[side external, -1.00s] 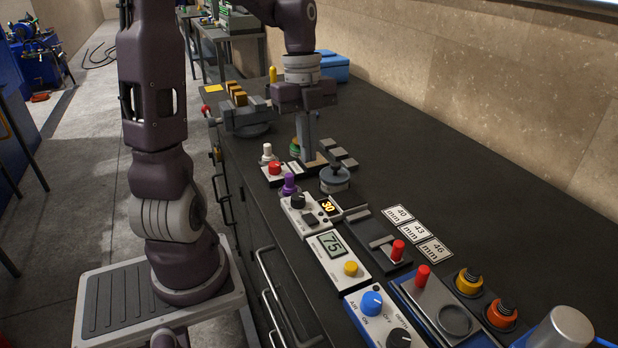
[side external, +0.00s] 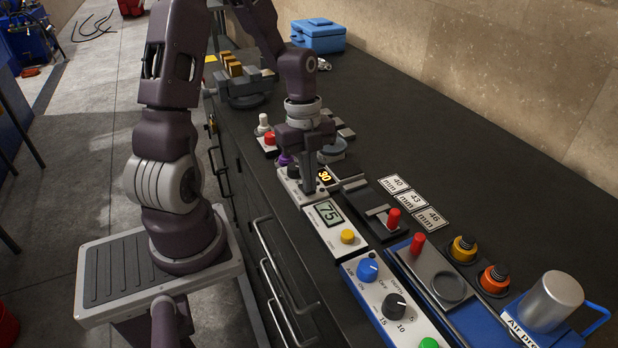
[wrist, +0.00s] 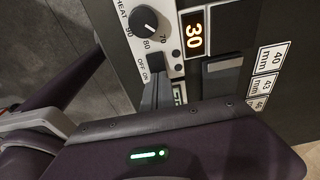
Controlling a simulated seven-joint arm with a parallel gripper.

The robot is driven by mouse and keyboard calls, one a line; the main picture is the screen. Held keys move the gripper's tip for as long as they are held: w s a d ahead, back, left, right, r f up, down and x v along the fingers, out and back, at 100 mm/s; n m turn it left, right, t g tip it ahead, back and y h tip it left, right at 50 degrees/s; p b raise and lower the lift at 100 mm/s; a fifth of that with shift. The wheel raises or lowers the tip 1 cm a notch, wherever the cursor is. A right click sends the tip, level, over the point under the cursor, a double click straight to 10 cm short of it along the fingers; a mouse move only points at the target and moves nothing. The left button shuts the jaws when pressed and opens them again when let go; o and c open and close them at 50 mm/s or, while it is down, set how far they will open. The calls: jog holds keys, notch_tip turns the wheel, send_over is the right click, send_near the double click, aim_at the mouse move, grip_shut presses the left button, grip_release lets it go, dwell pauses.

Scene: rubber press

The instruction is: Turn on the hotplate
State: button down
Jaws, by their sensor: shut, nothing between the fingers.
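The white control box (side external: 290,180) is below my gripper and beside a small display (side external: 324,176) lit with an orange 30. In the wrist view, the box (wrist: 177,50) carries a black HEAT knob (wrist: 146,20) and OFF and ON lettering. The display (wrist: 194,33) also reads 30 there. My gripper (side external: 309,191) is shut and empty, pointing down over the box. In the wrist view its fingertips (wrist: 157,84) are right by the OFF/ON lettering.
A white box with a 75 readout and yellow button (side external: 347,236) stands just nearer the camera. A black unit with a red-handled lever (side external: 393,217) is to its right.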

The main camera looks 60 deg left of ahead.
jog(key=shift+d+f, duration=0.1)
jog(key=shift+f, duration=0.1)
dwell(0.3)
jog(key=shift+a+r, duration=0.15)
jog(key=shift+a, duration=0.65)
notch_tip(320, 180, up, 14)
jog(key=a, duration=0.2)
dwell(0.3)
